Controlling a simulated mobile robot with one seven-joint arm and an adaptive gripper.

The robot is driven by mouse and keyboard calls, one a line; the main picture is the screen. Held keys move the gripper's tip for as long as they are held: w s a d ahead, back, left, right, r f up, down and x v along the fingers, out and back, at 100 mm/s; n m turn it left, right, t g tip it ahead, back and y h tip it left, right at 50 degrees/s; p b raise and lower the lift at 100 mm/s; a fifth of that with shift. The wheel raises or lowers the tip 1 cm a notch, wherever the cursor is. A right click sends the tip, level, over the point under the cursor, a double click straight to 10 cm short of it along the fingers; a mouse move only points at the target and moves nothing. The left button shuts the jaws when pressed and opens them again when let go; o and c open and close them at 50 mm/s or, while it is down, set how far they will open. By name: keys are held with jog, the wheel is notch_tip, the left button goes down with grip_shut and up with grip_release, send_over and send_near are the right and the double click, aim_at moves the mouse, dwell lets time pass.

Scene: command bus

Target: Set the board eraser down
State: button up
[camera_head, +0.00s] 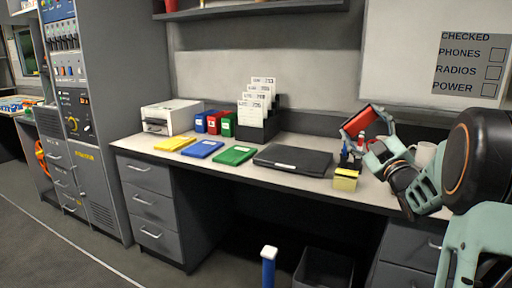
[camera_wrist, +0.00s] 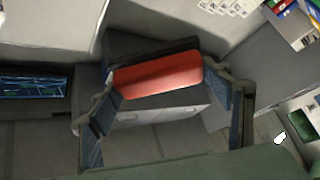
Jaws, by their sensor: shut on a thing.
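The board eraser (camera_head: 360,121) has a red body with a dark side and is held tilted in the air above the right part of the desk (camera_head: 345,184). My gripper (camera_head: 366,135) is shut on it. In the wrist view the board eraser (camera_wrist: 158,74) lies between the two fingers of my gripper (camera_wrist: 165,105), its red face towards the camera. The eraser is clear of the desk, in front of the wall below the whiteboard (camera_head: 410,60).
A closed black laptop (camera_head: 292,160) lies mid-desk. A yellow box (camera_head: 346,179) and a pen holder (camera_head: 350,160) stand below the eraser. A white mug (camera_head: 425,154) is partly behind my arm. Yellow, blue and green folders lie further left. Bare desk shows along the front edge.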

jog(key=s+a+f+m+h+p, duration=0.15)
jog(key=s+a+f, duration=0.25)
jog(key=a+f, duration=0.6)
jog(key=s+a+f+h+b, duration=0.15)
jog(key=s+a+f, duration=0.4)
jog(key=f, duration=0.85)
jog(key=s+r+p, duration=0.7)
jog(key=r+p, duration=0.4)
jog(key=p, duration=0.8)
jog(key=s+r+p, duration=0.7)
jog(key=r+p, duration=0.4)
jog(key=p, duration=0.9)
jog(key=shift+a+r, duration=0.25)
jog(key=shift+a, duration=0.15)
jog(key=shift+a, duration=0.15)
